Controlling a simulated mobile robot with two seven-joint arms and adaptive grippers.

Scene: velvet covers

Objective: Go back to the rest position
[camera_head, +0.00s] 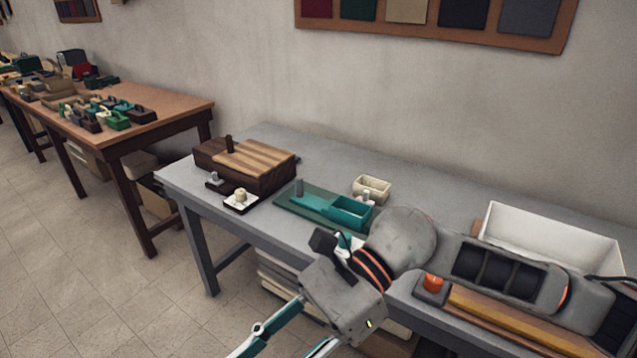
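My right gripper (280,347) hangs at the bottom centre, in front of the grey table (330,150), on an arm that comes in from the right. Its two teal and white fingers point down and left and stand apart, with nothing seen between them. The fingertips are cut off by the bottom edge. My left gripper is not in view.
On the table are a wooden box (246,165), a teal tray (330,206) on a green mat, a small cream bin (372,187), a white bin (550,238) and an orange button (432,283). A brown table (170,108) stands at left. Open floor (95,270) lies at lower left.

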